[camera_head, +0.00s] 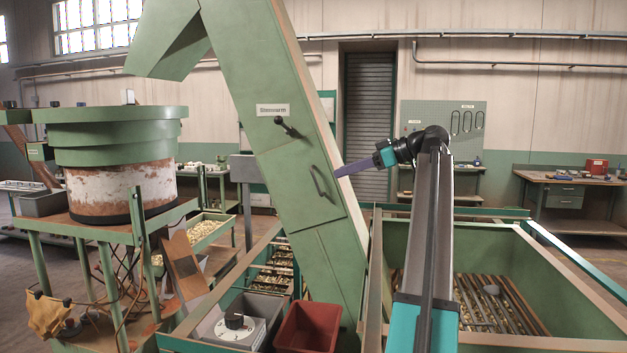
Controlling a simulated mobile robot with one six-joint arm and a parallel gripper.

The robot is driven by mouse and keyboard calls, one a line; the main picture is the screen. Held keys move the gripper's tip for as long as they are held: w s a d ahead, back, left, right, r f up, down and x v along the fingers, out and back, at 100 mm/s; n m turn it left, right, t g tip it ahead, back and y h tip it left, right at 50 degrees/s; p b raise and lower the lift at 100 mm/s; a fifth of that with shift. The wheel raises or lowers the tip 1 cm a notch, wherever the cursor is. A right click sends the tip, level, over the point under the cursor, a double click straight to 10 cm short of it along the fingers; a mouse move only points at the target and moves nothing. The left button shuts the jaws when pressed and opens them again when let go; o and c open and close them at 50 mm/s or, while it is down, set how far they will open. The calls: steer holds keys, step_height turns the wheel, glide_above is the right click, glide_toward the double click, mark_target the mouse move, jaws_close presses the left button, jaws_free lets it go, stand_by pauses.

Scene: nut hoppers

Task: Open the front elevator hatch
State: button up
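The green elevator (262,65) slants down across the middle of the view. Its front hatch (297,190) is a flat green panel that looks flush and shut, with a dark bar handle (318,183) on its right half. A black-knobbed lever (287,127) sits above the hatch, under a small white label. My gripper (338,173) reaches in from the right, its purple finger part pointing left at the elevator's right edge, close to the handle. I cannot tell whether it touches the elevator, or whether its fingers are apart.
A green hopper (570,265) with a slatted grate stands at the right, beside my arm. A red bin (308,327) and a grey box with a dial (236,325) stand below the elevator. A round green-rimmed bowl feeder (110,135) stands at the left. A workbench (575,178) is at the back right.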

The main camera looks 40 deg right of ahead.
mark_target(316, 181)
steer(key=shift+s+d+r, duration=0.2)
steer(key=shift+s+d, duration=0.25)
steer(key=shift+s, duration=0.1)
steer(key=shift+s+d+r, duration=0.15)
steer(key=shift+s+d, duration=0.3)
steer(key=shift+s, duration=0.1)
steer(key=p+x, duration=0.4)
steer(key=x, duration=1)
steer(key=shift+d+p, duration=0.1)
steer(key=shift+p, duration=0.3)
steer(key=shift+c, duration=0.4)
jaws_close()
